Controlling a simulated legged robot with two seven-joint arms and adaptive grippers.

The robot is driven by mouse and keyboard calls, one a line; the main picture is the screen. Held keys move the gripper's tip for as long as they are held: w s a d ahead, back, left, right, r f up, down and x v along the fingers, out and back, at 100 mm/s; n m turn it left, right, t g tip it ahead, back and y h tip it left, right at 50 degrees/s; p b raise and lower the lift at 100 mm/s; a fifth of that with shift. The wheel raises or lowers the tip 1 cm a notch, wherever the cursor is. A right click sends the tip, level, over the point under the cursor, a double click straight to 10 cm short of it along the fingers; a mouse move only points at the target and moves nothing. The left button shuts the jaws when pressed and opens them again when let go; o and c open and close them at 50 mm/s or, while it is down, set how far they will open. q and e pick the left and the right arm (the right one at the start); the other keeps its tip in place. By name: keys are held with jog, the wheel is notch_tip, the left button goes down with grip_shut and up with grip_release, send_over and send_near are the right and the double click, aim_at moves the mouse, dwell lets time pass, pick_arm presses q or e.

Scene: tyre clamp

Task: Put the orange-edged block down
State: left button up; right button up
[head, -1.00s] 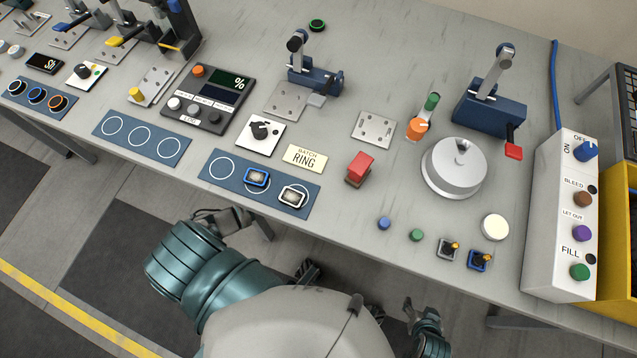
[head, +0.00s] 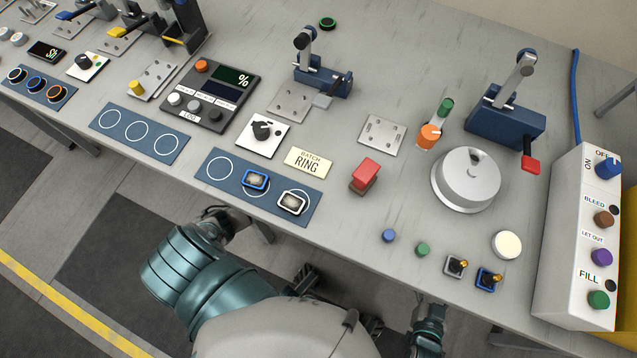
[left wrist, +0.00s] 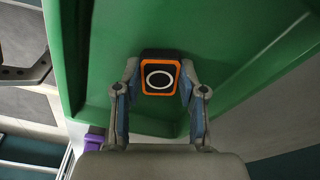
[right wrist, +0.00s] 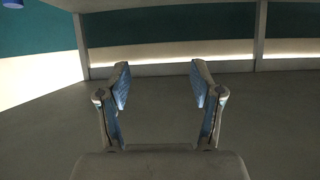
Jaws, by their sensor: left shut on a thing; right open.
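In the left wrist view, my left gripper (left wrist: 160,88) is shut on the orange-edged block (left wrist: 160,79). The block has a dark face with a white ring and sits between the two fingertips. A green tray or bin (left wrist: 235,55) fills the space behind it. I cannot tell whether the block touches it. The green thing and the held block do not show in the head view. In the right wrist view, my right gripper (right wrist: 160,85) is open and empty, with grey floor and a wall beyond.
On the grey bench (head: 400,50), one blue mat (head: 140,134) has bare ringed places. Another mat (head: 226,186) bears a blue-edged block (head: 255,180) and a white-edged block (head: 293,202). A red block (head: 366,173), a silver round dome (head: 466,178) and a control box (head: 570,240) stand to the right.

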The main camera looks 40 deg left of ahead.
pick_arm(q)
jog(key=shift+f, duration=0.15)
jog(key=o, duration=1.1)
jog(key=shift+a, duration=0.15)
jog(key=shift+o, duration=0.2)
pick_arm(e)
jog(key=shift+w+a, duration=0.15)
pick_arm(q)
jog(key=shift+r, duration=0.25)
jog(key=r+p, duration=0.1)
jog(key=r, duration=0.1)
jog(key=r+p, duration=0.1)
jog(key=r, duration=0.1)
jog(key=r+p, duration=0.1)
jog(key=r, duration=0.2)
jog(key=shift+s+a, duration=0.25)
jog(key=shift+a, duration=0.1)
pick_arm(e)
jog(key=s+d+f+g+h, duration=0.1)
jog(key=s+f+g, duration=0.1)
jog(key=s+g, duration=0.1)
jog(key=s+d+f+g, duration=0.2)
jog(key=s+f+g, duration=0.1)
jog(key=s, duration=0.3)
jog(key=shift+d+h, duration=0.3)
jog(key=shift+h, duration=0.1)
pick_arm(q)
jog(key=shift+s, duration=0.1)
